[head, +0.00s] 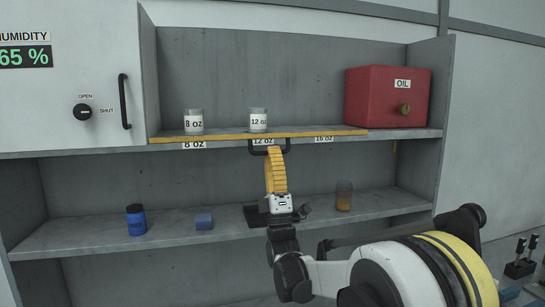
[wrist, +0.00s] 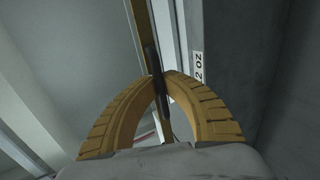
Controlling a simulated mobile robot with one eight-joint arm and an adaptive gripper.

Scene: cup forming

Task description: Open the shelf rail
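The shelf rail (head: 215,137) is a yellow strip along the front edge of the upper shelf. In the wrist view, the fingertips (wrist: 159,78) close together on the dark handle bar (wrist: 151,57), one on each side. The rail (wrist: 138,22) runs behind it. Two clear cups, "8 OZ" (head: 194,122) and "12 OZ" (head: 258,120), stand on the upper shelf behind the rail.
A red OIL box (head: 375,97) sits at the upper shelf's right end. The lower shelf (head: 90,239) holds a blue jar (head: 136,220), a blue block (head: 204,221) and an amber-filled glass (head: 343,197). A humidity cabinet (head: 60,95) with a black handle is at left.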

